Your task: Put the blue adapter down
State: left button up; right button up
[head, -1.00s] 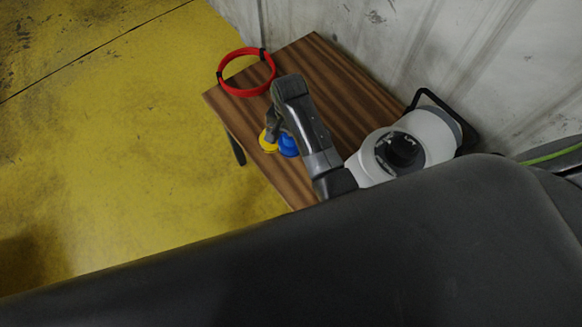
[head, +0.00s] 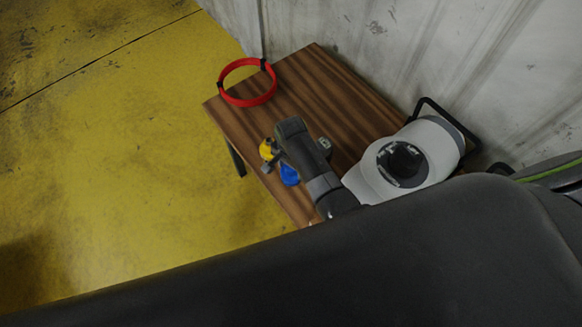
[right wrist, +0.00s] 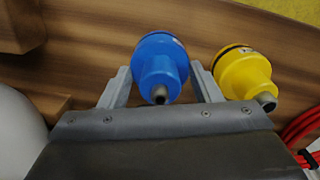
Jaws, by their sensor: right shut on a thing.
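The blue adapter (right wrist: 160,62) sits between the fingers of my right gripper (right wrist: 163,80) in the right wrist view, and the gripper is shut on it. In the head view my right gripper (head: 290,155) is over the front left edge of the wooden table, with the blue adapter (head: 289,176) partly hidden below it. Whether the adapter touches the table cannot be told. The yellow adapter (head: 266,149) stands close beside it on the table, and it also shows right of the fingers in the right wrist view (right wrist: 241,73). My left gripper is not in view.
The wooden table (head: 318,85) stands by a grey wall. A red ring-like coil (head: 250,102) lies at its far left corner. The far middle of the tabletop is clear.

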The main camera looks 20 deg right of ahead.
jog(key=shift+f, duration=0.2)
jog(key=shift+f, duration=0.15)
jog(key=o, duration=1)
jog(key=shift+o, duration=0.2)
notch_tip(320, 180, up, 12)
jog(key=shift+r+p, duration=0.15)
jog(key=shift+p, duration=0.55)
